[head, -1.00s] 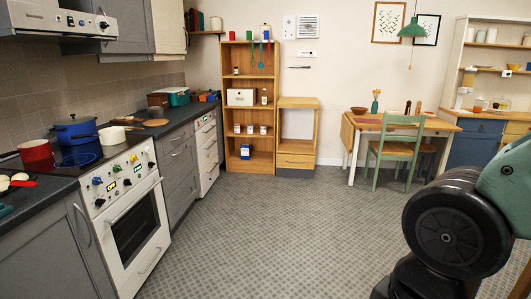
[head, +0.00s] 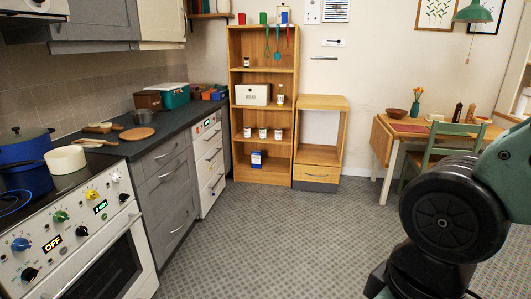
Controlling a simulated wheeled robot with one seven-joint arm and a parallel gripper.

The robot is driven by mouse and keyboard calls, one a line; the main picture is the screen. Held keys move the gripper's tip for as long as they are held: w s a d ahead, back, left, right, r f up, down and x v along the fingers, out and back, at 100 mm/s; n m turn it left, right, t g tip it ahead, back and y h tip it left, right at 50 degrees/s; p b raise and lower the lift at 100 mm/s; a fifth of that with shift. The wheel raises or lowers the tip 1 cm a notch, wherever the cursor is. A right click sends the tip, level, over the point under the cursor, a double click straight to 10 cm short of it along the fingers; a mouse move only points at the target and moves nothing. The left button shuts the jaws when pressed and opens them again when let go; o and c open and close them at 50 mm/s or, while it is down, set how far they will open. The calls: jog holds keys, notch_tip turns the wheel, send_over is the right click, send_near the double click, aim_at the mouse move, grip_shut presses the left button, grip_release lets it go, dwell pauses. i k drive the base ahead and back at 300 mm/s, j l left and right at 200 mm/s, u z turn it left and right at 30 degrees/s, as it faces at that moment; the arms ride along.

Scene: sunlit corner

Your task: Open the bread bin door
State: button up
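The bread bin (head: 252,94) is a small white box with dark lettering on its front. It sits on a middle shelf of the wooden shelf unit (head: 290,152) against the back wall. Its front looks closed. It is well ahead of me, across the floor. My gripper is not in view; only part of my arm shows at the lower right.
A counter (head: 155,139) and white stove (head: 80,235) line the left side. A low wooden cabinet (head: 320,152) stands right of the shelf unit. A table (head: 387,137) and green chair (head: 455,150) are at the right. The middle floor (head: 285,240) is clear.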

aim_at(244, 95)
jog(key=i+z, duration=0.2)
jog(key=i, duration=1.8)
jog(key=i+j+u, duration=0.2)
jog(key=i+u, duration=0.2)
jog(key=i, duration=0.3)
jog(key=i+u, duration=0.4)
jog(key=i, duration=0.3)
jog(key=i+l+u, duration=0.25)
jog(key=i+u, duration=0.15)
jog(key=i, duration=0.3)
jog(key=i+l+u, duration=0.1)
jog(key=i+u, duration=0.2)
jog(key=i, duration=0.65)
